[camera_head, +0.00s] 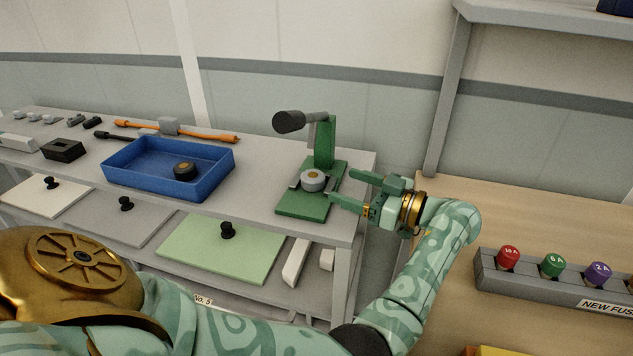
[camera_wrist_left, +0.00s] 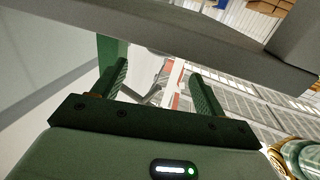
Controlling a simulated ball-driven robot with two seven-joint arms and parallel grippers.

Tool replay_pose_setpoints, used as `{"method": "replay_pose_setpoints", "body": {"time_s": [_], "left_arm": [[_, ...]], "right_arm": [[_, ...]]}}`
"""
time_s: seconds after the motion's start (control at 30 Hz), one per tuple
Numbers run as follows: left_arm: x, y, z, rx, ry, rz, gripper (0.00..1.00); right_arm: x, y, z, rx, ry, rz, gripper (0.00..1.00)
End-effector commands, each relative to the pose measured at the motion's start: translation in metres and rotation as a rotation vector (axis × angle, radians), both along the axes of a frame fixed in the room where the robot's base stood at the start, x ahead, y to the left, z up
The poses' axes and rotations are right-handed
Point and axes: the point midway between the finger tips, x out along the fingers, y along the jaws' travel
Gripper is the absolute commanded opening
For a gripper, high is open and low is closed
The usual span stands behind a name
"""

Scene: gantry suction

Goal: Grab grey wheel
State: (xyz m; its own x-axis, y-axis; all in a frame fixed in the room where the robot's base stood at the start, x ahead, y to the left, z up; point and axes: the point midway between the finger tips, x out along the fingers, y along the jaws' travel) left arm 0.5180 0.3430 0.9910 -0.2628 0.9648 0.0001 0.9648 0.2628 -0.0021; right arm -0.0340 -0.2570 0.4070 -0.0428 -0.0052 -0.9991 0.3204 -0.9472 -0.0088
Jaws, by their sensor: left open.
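The grey wheel (camera_head: 313,178), with a tan hub, sits on the green stand (camera_head: 303,205) near the right end of the grey bench. My left gripper (camera_head: 342,184) is open just right of the wheel, its two fingers pointing left toward it. A gap shows between fingertips and wheel, and nothing is held. In the left wrist view my left gripper (camera_wrist_left: 158,68) has its fingers apart; I cannot make out the wheel there. My right gripper is not in view.
The stand has a green post and a black-ended lever (camera_head: 289,121) above the wheel. A blue tray (camera_head: 130,180) holds a dark wheel (camera_head: 184,169). Orange-handled tools (camera_head: 208,135) lie behind. A wooden table with a fuse rack (camera_head: 530,280) stands at right.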

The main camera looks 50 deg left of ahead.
Motion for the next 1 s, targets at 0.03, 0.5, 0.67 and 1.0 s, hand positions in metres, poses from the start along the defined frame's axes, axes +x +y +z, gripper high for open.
{"method": "replay_pose_setpoints", "body": {"time_s": [0.03,0.5,0.67,1.0], "left_arm": [[0.001,0.0,-0.015,0.003,0.005,-0.001,0.72],[-0.017,0.06,-0.008,0.006,-0.002,0.003,0.72],[-0.02,0.072,-0.008,0.001,-0.001,0.0,0.72],[-0.02,0.073,-0.007,0.0,-0.001,0.0,0.33]], "right_arm": [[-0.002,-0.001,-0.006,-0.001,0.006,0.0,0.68],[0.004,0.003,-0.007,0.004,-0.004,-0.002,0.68],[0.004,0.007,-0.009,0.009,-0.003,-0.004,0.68],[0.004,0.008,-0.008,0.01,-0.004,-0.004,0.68]]}}
